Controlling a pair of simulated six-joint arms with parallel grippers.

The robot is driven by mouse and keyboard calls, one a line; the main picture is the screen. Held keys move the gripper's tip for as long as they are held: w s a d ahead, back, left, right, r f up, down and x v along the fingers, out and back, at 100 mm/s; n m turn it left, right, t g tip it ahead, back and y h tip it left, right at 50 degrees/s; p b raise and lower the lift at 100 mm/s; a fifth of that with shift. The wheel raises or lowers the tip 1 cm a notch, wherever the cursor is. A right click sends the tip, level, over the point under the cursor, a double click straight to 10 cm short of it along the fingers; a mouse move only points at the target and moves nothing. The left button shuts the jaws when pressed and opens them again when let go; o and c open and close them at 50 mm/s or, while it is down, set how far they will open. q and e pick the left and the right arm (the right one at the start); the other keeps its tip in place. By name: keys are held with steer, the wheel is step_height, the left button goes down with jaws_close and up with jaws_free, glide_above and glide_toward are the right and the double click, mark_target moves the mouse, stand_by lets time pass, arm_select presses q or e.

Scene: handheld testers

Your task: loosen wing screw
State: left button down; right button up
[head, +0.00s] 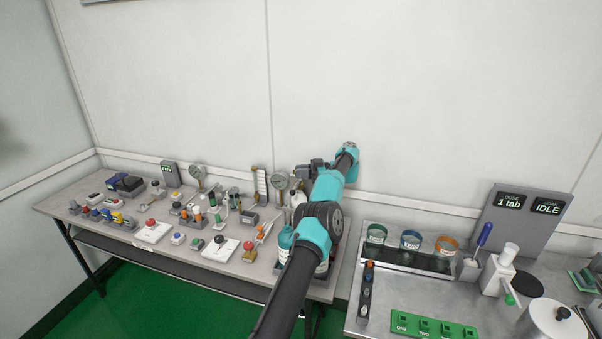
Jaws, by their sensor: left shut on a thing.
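My left arm rises from the bottom middle of the head view, and its dark left gripper (303,178) is over the back right part of the long grey bench (185,255). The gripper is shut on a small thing. Its fingertips are too small and crowded to show what it holds. A round gauge (281,181) stands just left of the gripper, and a pale bottle (297,199) is just below it. I cannot make out a wing screw for certain among the small fittings. My forearm hides the bench's right end. My right gripper is not in view.
Several testers, buttons and valves crowd the bench, including a red push button (248,246) and another gauge (197,171). A second grey table at right holds coloured jars (410,239), a green board (433,325) and a display panel (523,222). A wall stands close behind.

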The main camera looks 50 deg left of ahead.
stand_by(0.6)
arm_select(q)
steer(key=c, duration=1.1)
jaws_free()
steer(key=shift+a, duration=0.1)
steer(key=shift+c, duration=0.2)
steer(key=shift+m+t+y, duration=1)
steer(key=shift+t+y, duration=0.1)
steer(key=shift+s+r+m+t+y, duration=0.1)
steer(key=shift+m+t+y, duration=0.45)
steer(key=shift+t, duration=0.25)
